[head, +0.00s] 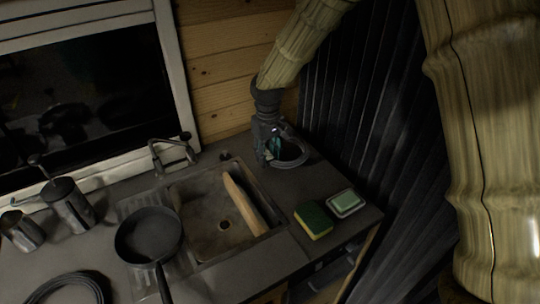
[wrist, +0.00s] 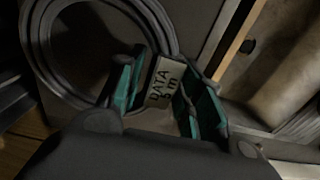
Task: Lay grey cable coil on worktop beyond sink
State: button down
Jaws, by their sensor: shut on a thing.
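The grey cable coil (head: 290,160) is at the back right of the worktop (head: 297,195), beyond the sink (head: 199,214) and near the dark ribbed wall. My gripper (head: 273,149) points down and is shut on the coil's near-left part. In the wrist view, the coil's loops (wrist: 40,62) spread to the left. A pale label (wrist: 165,82) reading "DATA 5 m" sits between the teal fingers (wrist: 165,88). The coil is at or just above the worktop; I cannot tell whether it touches. Part of the coil is hidden by the gripper.
A long wooden piece (head: 243,203) leans in the sink. A faucet (head: 172,153) stands behind it. A sponge (head: 313,220) and a soap dish (head: 345,203) lie at the right. A frying pan (head: 148,235), metal mugs (head: 68,205) and a dark cable coil (head: 70,288) are at the left.

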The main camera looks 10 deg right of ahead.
jog(key=shift+w+d, duration=0.4)
jog(key=shift+w, duration=0.4)
jog(key=shift+f+p, duration=0.9)
jog(key=shift+f, duration=0.85)
jog(key=shift+f, duration=0.1)
jog(key=c, duration=1)
grip_release()
jog(key=shift+o, duration=0.2)
notch_tip(320, 180, up, 12)
jog(key=b, duration=0.3)
